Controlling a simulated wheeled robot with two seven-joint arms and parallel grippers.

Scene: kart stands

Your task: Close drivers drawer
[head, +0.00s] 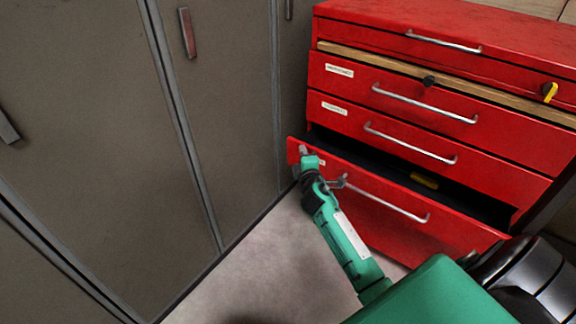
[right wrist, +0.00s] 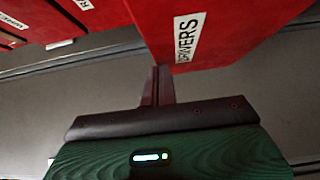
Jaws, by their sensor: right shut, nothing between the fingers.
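The drivers drawer (head: 380,205) is the lowest drawer showing in the red tool chest (head: 440,80). It stands partly open, and a yellow-handled tool (head: 424,180) lies in its dark interior. My right gripper (head: 304,155) is shut and empty at the left end of the drawer front. In the right wrist view, the drawer front (right wrist: 215,35) with its "DRIVERS" label is just above the shut fingertips (right wrist: 162,72). Whether they touch it I cannot tell. My left gripper is not in view.
Grey lockers (head: 110,130) stand to the left, close to the chest. The drawers above the open one (head: 405,140) look closed. Bare floor (head: 270,260) lies in front.

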